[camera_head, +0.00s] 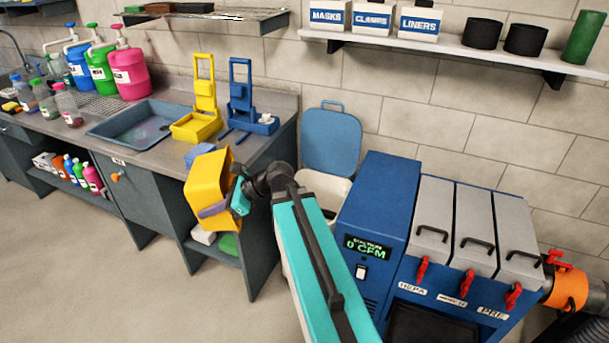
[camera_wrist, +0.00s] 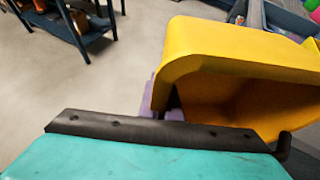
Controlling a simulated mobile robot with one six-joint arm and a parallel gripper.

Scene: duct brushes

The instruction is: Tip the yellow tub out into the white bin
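The yellow tub (camera_head: 205,187) is held up in the air in front of the counter, turned on its side. In the wrist view the yellow tub (camera_wrist: 215,45) shows part of its inside, and I see no contents in that part. My gripper (camera_head: 216,209) is shut on the tub's wall, with a purple finger showing against it in the wrist view (camera_wrist: 150,98). The white bin (camera_head: 332,189) stands right of the tub, between counter and blue machine. Its blue lid (camera_head: 331,138) is raised. My arm hides much of the bin, and its inside is mostly hidden.
The blue filter machine (camera_head: 376,205) stands close on the bin's right. The counter (camera_head: 285,103) is on the left, with a blue tray (camera_head: 133,128), a yellow stand (camera_head: 204,90) and a blue stand (camera_head: 241,93). A wall shelf (camera_head: 470,52) runs above. The floor at front left is clear.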

